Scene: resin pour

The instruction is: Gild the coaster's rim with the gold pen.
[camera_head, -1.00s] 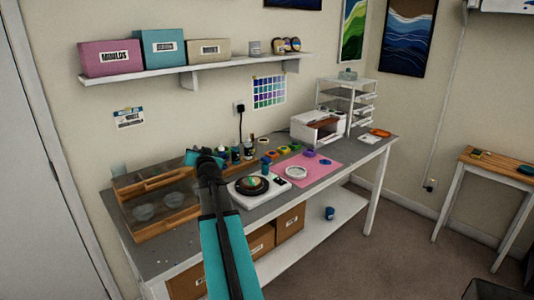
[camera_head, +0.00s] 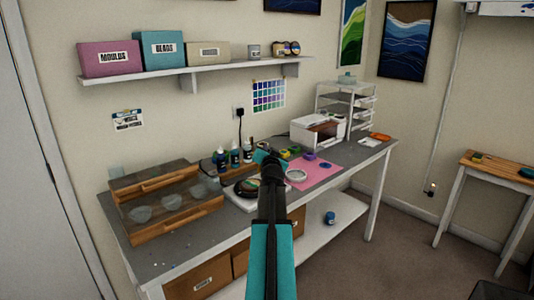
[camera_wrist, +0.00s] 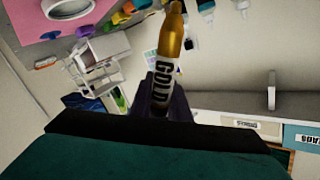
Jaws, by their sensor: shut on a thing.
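In the wrist view my gripper (camera_wrist: 178,104) is shut on the gold pen (camera_wrist: 161,88), a gold barrel with a pale label reading GOLD. In the head view my gripper (camera_head: 266,158) is over the bench, in front of the turntable's right part, and the pen cannot be made out. What looks like the coaster, a dark disc with coloured patches (camera_head: 246,188), lies on the white-based turntable (camera_head: 240,203). My arm hides its right side. I cannot tell the state of its rim.
A pink mat (camera_head: 325,174) with a white ring (camera_head: 296,176) lies right of the turntable. Several bottles (camera_head: 234,157) stand behind it. A white machine (camera_head: 318,131) and drawer tower (camera_head: 347,103) stand at the back right.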

